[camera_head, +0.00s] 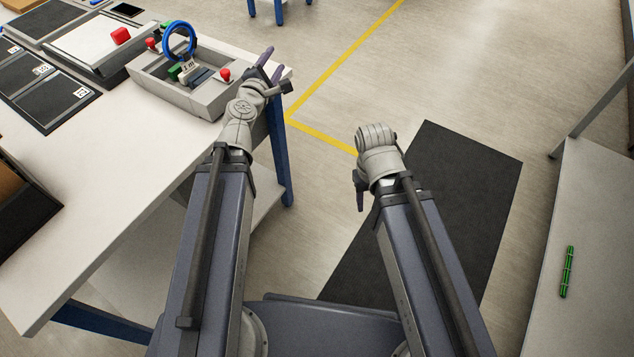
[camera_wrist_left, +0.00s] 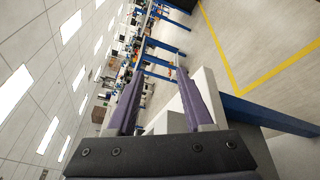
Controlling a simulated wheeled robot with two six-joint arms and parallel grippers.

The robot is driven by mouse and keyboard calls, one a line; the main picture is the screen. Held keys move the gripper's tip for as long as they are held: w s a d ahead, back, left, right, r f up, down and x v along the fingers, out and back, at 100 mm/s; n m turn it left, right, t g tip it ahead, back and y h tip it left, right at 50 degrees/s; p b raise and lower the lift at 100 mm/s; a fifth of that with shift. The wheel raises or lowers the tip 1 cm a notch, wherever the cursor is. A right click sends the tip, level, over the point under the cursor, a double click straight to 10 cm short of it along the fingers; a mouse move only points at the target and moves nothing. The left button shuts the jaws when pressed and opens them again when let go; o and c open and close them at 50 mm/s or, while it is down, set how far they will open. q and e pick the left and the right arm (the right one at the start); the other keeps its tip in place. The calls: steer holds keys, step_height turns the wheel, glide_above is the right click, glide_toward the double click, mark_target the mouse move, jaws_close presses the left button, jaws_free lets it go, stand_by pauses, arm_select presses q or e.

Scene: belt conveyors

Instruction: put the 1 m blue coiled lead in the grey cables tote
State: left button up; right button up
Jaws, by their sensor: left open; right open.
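A blue coiled lead (camera_head: 179,39) stands upright at the back of a light grey tote (camera_head: 160,93) on the left table. A white tag (camera_head: 188,67) reading "1 m" shows just below the coil. Whether the coil rests on the tote's contents or its floor is unclear. My left gripper (camera_head: 270,63) is open and empty, just right of the tote near the table's edge. Its two purple fingers also show in the left wrist view (camera_wrist_left: 160,72), with nothing between them. My right gripper (camera_head: 360,190) hangs over the floor, away from the table, its fingers partly hidden.
Red-ended items (camera_head: 225,74) and a green one sit in the tote. A white tray with a red block (camera_head: 121,36) and dark trays (camera_head: 52,95) lie further left. A dark box (camera_head: 22,205) stands at the left edge. A green stick (camera_head: 567,271) lies on the right table.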

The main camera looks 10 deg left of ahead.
arm_select(q)
steer(key=s+d+f+m+g+h, duration=0.35)
steer(key=d+f+m+g, duration=0.2)
steer(key=d+m, duration=0.35)
steer(key=s+d+f+m+g+h, duration=0.2)
steer(key=s+d+f+m+g, duration=0.25)
steer(key=d+f+m, duration=0.4)
steer(key=s+d+f+m+g+y, duration=0.2)
steer(key=s+f+m+g+y, duration=0.1)
steer(key=s, duration=0.6)
steer(key=shift+d+f+m+g, duration=0.25)
steer(key=shift+f+m+g, duration=0.4)
steer(key=shift+m, duration=0.2)
steer(key=s+a+m+g+y, duration=0.1)
steer(key=s, duration=0.1)
steer(key=s+a+f+m+g+y, duration=0.1)
steer(key=s+m+y, duration=0.1)
steer(key=s, duration=0.1)
steer(key=s+a+m+g+y, duration=0.1)
steer(key=s+a+y, duration=0.1)
steer(key=shift+s+f, duration=0.15)
steer(key=shift+f, duration=0.1)
steer(key=shift+o, duration=0.2)
